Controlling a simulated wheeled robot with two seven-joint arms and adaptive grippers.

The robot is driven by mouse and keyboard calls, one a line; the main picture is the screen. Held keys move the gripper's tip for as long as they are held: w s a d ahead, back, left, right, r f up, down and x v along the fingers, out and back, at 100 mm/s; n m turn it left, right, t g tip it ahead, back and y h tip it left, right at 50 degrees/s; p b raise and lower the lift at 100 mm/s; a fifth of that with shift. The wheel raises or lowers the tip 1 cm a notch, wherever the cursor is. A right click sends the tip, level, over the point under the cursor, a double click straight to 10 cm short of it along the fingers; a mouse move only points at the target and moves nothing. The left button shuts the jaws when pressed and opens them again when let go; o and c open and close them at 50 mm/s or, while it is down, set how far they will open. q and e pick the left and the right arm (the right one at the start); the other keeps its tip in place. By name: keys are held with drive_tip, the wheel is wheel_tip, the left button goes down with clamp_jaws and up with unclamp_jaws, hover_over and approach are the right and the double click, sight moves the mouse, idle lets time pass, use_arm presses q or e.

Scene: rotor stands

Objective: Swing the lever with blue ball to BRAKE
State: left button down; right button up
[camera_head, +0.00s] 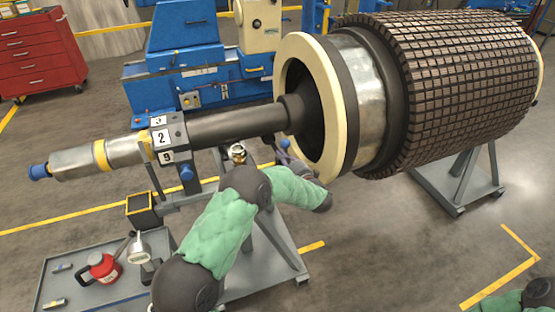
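My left arm, in a green sleeve, reaches up from the bottom centre. Its gripper (286,151) is small and partly hidden at the lower edge of the cream ring, beside the shaft. A small bluish spot shows at the gripper, but I cannot tell whether it is the lever's blue ball. I cannot make out the fingers. A blue knob (186,173) sits below the numbered clamp block (162,138); I cannot tell whether it belongs to the lever. No BRAKE label is readable. Of my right arm only a piece shows at the bottom right corner; its gripper is out of view.
The large rotor (460,85) with its cream ring (291,58) fills the upper right on a grey wheeled stand (455,185). Blue machinery (182,88) and a red cabinet (38,52) stand behind.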

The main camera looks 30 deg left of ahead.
use_arm(q)
drive_tip(key=shift+w+d+f+m+t, duration=0.15)
drive_tip(key=shift+w+d+m, duration=0.45)
drive_tip(key=shift+m, duration=0.35)
drive_tip(key=shift+w+d+r+m+t, duration=0.1)
drive_tip(key=shift+w+d+m+t, duration=0.1)
drive_tip(key=shift+w+d+m, duration=0.6)
drive_tip(key=shift+w+d+f+m+t, duration=0.15)
drive_tip(key=shift+w+m, duration=0.3)
drive_tip(key=shift+m, duration=0.7)
use_arm(e)
drive_tip(key=shift+f, duration=0.3)
use_arm(q)
drive_tip(key=shift+d+r+b, duration=0.1)
drive_tip(key=shift+b, duration=0.2)
